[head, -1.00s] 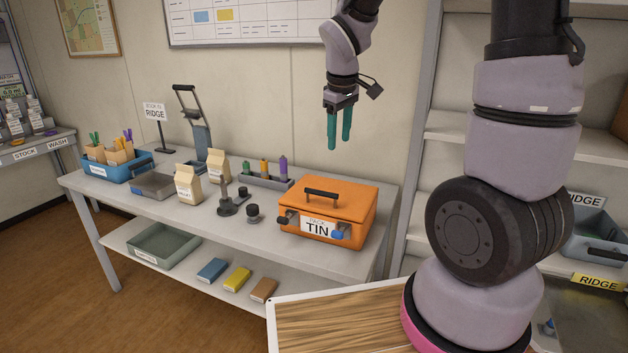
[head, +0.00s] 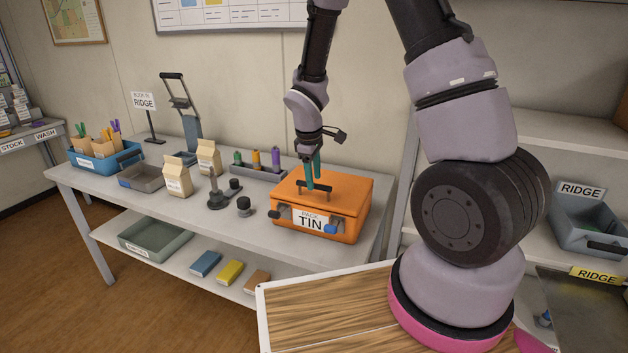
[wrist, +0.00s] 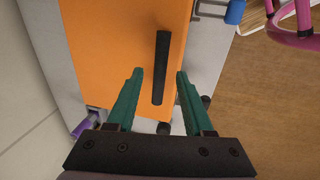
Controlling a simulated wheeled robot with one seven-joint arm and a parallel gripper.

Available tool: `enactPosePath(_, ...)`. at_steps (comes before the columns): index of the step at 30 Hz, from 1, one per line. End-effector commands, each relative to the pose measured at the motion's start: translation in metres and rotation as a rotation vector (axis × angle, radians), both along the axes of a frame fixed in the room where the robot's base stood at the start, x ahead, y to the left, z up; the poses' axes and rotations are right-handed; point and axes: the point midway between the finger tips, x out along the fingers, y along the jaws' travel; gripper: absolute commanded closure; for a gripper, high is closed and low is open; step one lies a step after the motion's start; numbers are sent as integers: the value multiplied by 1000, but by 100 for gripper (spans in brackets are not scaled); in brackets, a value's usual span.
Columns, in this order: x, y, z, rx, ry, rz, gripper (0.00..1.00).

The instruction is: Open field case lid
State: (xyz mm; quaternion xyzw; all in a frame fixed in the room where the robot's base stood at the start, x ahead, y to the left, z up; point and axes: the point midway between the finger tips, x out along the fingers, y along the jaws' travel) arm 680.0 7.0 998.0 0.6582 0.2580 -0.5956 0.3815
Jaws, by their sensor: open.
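The orange field case (head: 350,197) stands on the right end of the table with its lid shut. A label on its front reads TIN. A dark bar handle (head: 322,187) is on top of the lid; it also shows in the wrist view (wrist: 161,66). A blue latch (head: 331,229) is at the front right. My gripper (head: 313,184) is at the lid handle, pointing down. In the wrist view my green fingers (wrist: 160,72) are open, one on each side of the handle, with gaps between.
The white table (head: 150,207) also holds two paper bags (head: 178,176), a black stand (head: 217,197), a tray of coloured bottles (head: 258,172) and a blue bin (head: 95,161). Shelves (head: 480,130) stand at the right. A wooden board (head: 320,310) is in front.

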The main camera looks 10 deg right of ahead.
Motion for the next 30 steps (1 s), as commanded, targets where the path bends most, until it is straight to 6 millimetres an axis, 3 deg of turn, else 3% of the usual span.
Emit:
enactPosePath(4,2,-2,-11,-1,1,0,48)
enactPosePath(13,2,-2,-13,0,0,-1,48)
enactPosePath(14,2,-2,-13,0,0,-1,56)
enactPosePath(17,2,-2,-13,0,0,-1,94)
enactPosePath(18,2,-2,-13,0,0,-1,100)
enactPosePath(30,2,-2,-13,0,0,-1,100)
